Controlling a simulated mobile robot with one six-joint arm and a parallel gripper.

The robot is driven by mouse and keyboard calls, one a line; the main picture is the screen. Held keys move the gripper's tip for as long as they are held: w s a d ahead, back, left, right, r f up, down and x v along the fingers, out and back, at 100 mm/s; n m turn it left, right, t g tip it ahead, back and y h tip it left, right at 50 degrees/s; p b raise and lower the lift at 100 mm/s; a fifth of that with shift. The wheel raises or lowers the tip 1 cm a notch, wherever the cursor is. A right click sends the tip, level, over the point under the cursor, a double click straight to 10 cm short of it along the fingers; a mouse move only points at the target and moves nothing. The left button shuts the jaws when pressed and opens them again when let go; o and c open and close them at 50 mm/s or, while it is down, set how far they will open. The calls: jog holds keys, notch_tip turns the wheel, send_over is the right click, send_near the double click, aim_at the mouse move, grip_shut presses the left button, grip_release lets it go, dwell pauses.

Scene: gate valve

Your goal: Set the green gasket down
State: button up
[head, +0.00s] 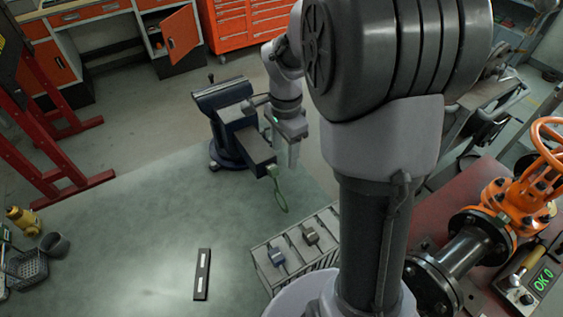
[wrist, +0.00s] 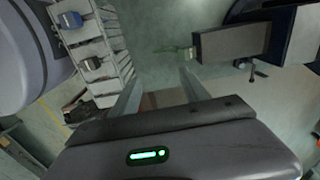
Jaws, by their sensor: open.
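The green gasket (head: 281,197), a thin ring with a small tab, is at the near end of the dark vise (head: 235,128) on the bench. In the wrist view the gasket (wrist: 178,50) shows faintly beside the end of the grey vise block (wrist: 222,43). I cannot tell whether it rests on the bench, leans on the vise or is gripped by it. My gripper (head: 293,155) is just right of the vise block, apart from the gasket. In the wrist view its two fingers (wrist: 160,92) are spread with nothing between them.
A slotted grey rack (head: 325,218) holds a blue-tabbed and a brown-tabbed piece. A black strip with white marks (head: 202,273) lies on the bench. An orange valve wheel and pipe (head: 470,245) stand at right. A basket (head: 28,268) is at far left.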

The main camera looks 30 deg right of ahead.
jog(key=s+a+r+n+t+y, duration=0.1)
jog(key=s+a+r+n+t, duration=0.2)
jog(key=s+a+r+n, duration=0.3)
jog(key=s+a+r+n+t+y, duration=0.1)
jog(key=s+a+r+n+t, duration=0.1)
jog(key=s+a+r+n, duration=0.4)
jog(key=s+a+n, duration=0.1)
jog(key=s+a, duration=0.3)
jog(key=s, duration=0.1)
jog(key=shift+t, duration=0.4)
